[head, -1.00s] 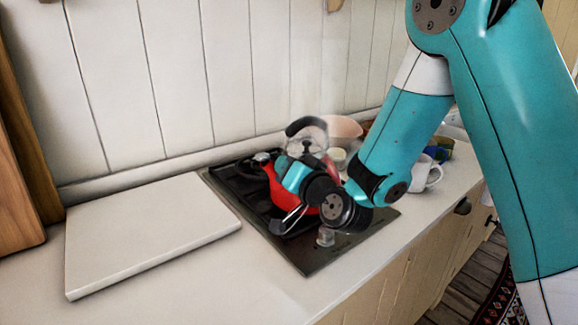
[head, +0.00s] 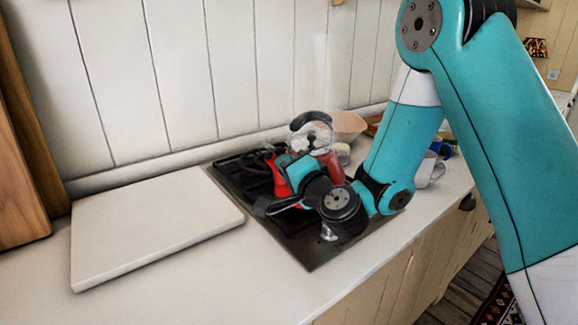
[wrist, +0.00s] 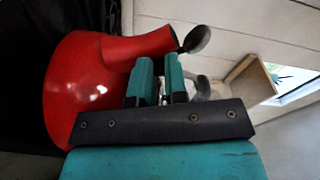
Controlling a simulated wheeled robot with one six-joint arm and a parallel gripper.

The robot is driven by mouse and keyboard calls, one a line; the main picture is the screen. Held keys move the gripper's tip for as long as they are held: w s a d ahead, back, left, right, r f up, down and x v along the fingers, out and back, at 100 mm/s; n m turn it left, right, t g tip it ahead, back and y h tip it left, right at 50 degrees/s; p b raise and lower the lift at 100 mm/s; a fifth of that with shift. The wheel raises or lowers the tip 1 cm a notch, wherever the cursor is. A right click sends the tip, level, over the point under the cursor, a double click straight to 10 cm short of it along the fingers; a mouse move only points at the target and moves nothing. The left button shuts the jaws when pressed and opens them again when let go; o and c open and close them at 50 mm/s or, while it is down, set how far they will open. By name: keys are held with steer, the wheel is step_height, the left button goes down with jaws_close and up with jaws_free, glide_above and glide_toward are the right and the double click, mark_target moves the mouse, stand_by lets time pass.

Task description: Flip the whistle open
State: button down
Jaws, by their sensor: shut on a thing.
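The red kettle (head: 280,178) stands on the black hob, with its black arched handle (head: 311,118) on top. It is partly hidden behind my wrist in the head view. In the wrist view the kettle's body (wrist: 85,85) fills the left, and its spout (wrist: 145,45) points right. The small dark whistle cap (wrist: 197,39) is at the spout's mouth, tilted off to its right side. My gripper (wrist: 161,68) is just below the spout. Its teal fingers are close together, shut on the whistle's thin dark part; the exact contact is mostly hidden.
The hob (head: 232,187) is set in a white counter (head: 190,285). A white board (head: 150,232) lies on the left. A pale bowl (head: 348,124) and a white mug (head: 430,170) stand to the right of the kettle. The plank wall is close behind.

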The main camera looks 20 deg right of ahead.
steer(key=shift+a, duration=0.1)
stand_by(0.3)
steer(key=c, duration=1.1)
jaws_free()
steer(key=shift+c, duration=0.2)
